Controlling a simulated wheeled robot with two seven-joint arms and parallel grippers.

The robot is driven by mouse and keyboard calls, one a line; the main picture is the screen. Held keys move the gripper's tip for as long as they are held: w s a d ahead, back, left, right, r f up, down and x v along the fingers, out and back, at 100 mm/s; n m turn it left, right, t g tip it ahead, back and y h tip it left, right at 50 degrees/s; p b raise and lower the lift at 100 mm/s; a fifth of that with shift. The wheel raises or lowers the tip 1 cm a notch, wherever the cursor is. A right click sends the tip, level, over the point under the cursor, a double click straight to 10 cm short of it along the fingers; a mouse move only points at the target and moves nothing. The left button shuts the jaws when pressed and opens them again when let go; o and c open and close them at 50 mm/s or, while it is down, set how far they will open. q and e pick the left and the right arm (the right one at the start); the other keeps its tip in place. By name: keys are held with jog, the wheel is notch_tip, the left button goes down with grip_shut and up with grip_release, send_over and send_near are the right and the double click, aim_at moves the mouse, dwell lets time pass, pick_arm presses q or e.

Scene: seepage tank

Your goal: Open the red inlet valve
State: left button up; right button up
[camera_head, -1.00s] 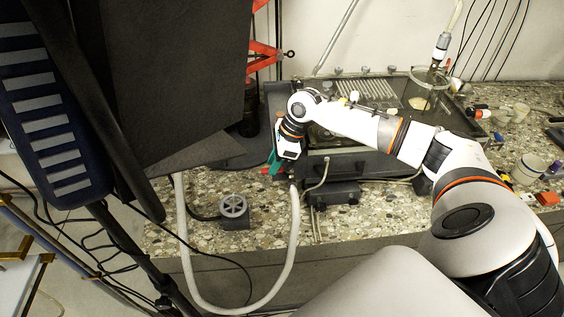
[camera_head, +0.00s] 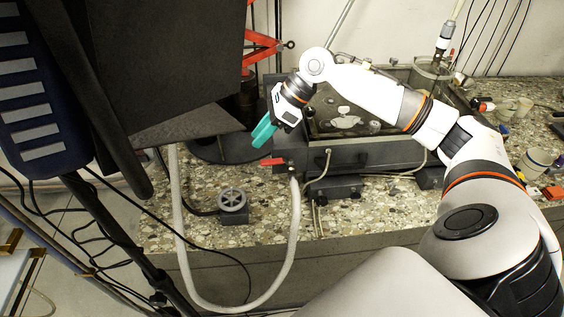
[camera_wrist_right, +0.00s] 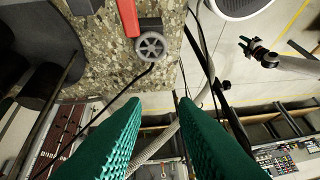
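The red inlet valve handle (camera_head: 272,161) is at the left front corner of the tank (camera_head: 345,152), above the end of a pale hose. It points left in the head view and also shows at the top of the right wrist view (camera_wrist_right: 128,17). My right gripper (camera_head: 261,136) has teal fingers and is above and slightly left of the handle, apart from it. In the right wrist view its fingers (camera_wrist_right: 159,104) are spread with nothing held between them.
A pale hose (camera_head: 294,220) loops below the counter edge. A small grey pump-like device with a round wheel (camera_head: 232,201) sits on the speckled counter (camera_head: 262,228). A large dark panel (camera_head: 170,70) fills the upper left. Cups (camera_head: 535,160) stand at the right.

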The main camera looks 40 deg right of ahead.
jog(key=w+a+m+t+y+b, duration=0.25)
jog(key=a+m+t+y, duration=0.6)
jog(key=a+m, duration=0.45)
jog(key=s+d+f+m+t+h+b, duration=0.1)
jog(key=d+f+m+t+h, duration=0.15)
jog(key=f+m+h, duration=0.7)
jog(key=s+d+f+m+t+h, duration=0.15)
jog(key=d+f+m+h, duration=0.35)
jog(key=m, duration=0.8)
jog(key=s+f+m+g, duration=0.1)
jog(key=s+f, duration=0.1)
jog(key=f, duration=0.1)
jog(key=s+f+m+g+h, duration=0.1)
jog(key=s+f+m+g, duration=0.1)
jog(key=f, duration=0.1)
jog(key=s+f+m+g+h+b, duration=0.1)
jog(key=s+f+m, duration=0.1)
jog(key=f, duration=0.2)
jog(key=shift+s+a+g, duration=0.25)
jog(key=shift+s+a, duration=0.05)
jog(key=shift+s, duration=0.1)
jog(key=s+a+f+m+g+b, duration=0.1)
jog(key=s+a+f+m+g, duration=0.1)
jog(key=s+f+g, duration=0.3)
jog(key=s+f+m, duration=0.1)
jog(key=s+f, duration=0.3)
jog(key=s, duration=0.2)
jog(key=shift+m+g, duration=0.35)
jog(key=shift+g, duration=0.05)
